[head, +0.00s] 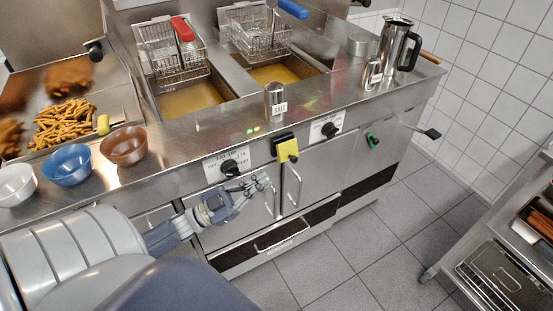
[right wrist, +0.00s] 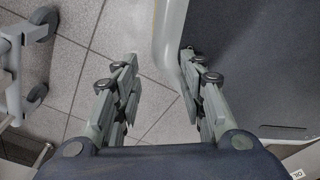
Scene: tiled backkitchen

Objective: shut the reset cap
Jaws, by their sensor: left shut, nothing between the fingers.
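What looks like the reset cap is a small yellow flap (head: 288,151) at a black housing on the fryer's front panel, between two black knobs. The yellow part hangs at the lower side of the black part; its exact hinge angle is too small to tell. My left gripper (head: 265,184) is shut and empty in front of the fryer doors, below and a little left of the yellow flap, apart from it. My right gripper (right wrist: 160,62) shows in the right wrist view with its fingers wide apart and nothing between them, above the floor tiles.
Black knobs (head: 231,168) and door handles (head: 292,186) stick out of the front panel. A salt shaker (head: 275,101) stands on the counter edge above the flap. Bowls (head: 67,164) stand at the left. A shelf cart (head: 500,262) is at the right; the floor between is clear.

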